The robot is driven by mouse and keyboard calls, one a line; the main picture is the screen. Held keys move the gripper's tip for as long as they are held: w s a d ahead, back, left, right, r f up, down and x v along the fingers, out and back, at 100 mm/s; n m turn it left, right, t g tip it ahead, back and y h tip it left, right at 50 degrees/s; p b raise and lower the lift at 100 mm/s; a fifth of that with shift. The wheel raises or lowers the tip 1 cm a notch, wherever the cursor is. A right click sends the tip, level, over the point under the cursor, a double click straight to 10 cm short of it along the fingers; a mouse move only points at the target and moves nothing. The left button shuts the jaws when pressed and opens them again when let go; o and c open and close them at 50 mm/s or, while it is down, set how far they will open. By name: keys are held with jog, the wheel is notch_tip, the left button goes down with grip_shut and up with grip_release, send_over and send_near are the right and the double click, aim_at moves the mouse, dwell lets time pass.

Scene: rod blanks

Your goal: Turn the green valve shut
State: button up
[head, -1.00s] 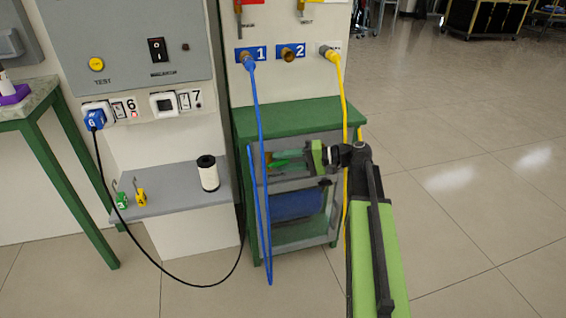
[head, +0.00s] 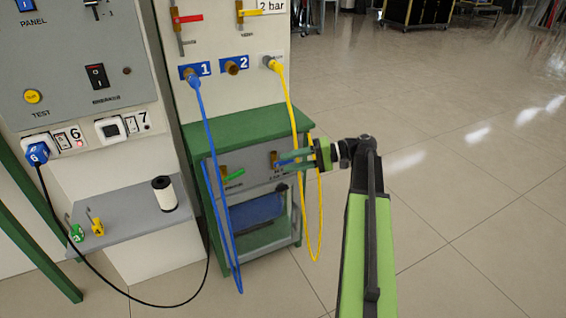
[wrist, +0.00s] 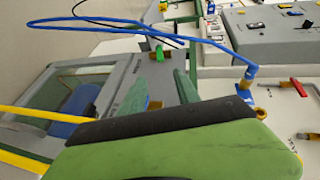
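The green valve (head: 233,173) is on the grey front panel of the green-topped cabinet in the head view, its green handle slanting up to the right from a brass body. In the wrist view the green handle (wrist: 158,50) shows beyond my fingertips. My gripper (head: 284,158) is to the right of the green valve in the head view, in front of a second, blue-handled valve (head: 276,162) and overlapping it. The wrist view shows my gripper's two green fingers (wrist: 162,82) apart, with no green handle between them. Whether they touch the blue handle is unclear.
A blue hose (head: 212,150) hangs in front of the cabinet near the green valve. Red (head: 187,18) and yellow (head: 250,12) valves are above. Open floor lies right.

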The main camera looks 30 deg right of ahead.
jog(key=shift+c, duration=0.2)
jog(key=a+f+g+h, duration=0.1)
jog(key=a+f, duration=0.1)
jog(key=a, duration=0.1)
jog(key=a+f+g+h, duration=0.1)
jog(key=a+f, duration=0.2)
jog(key=a, duration=0.1)
jog(key=s+a+f+g+h, duration=0.1)
jog(key=a+f, duration=0.1)
jog(key=a, duration=0.1)
jog(key=shift+a+f+n, duration=0.25)
jog(key=shift+a+n, duration=0.05)
jog(key=c, duration=0.7)
jog(key=a+f+h, duration=0.1)
jog(key=s+a+f+g+h, duration=0.1)
jog(key=a+f, duration=0.1)
jog(key=s+a+f+g, duration=0.1)
jog(key=a+f, duration=0.1)
jog(key=shift+a+n+h, duration=0.15)
jog(key=shift+n+h, duration=0.15)
jog(key=shift+h, duration=0.1)
grip_shut()
jog(key=s+a+f+n+g+h, duration=0.1)
jog(key=s+a+f+n+h, duration=0.1)
jog(key=s+a+f+h, duration=0.2)
jog(key=shift+s+a+f+h, duration=0.35)
jog(key=shift+f+h, duration=0.6)
jog(key=shift+h, duration=1.25)
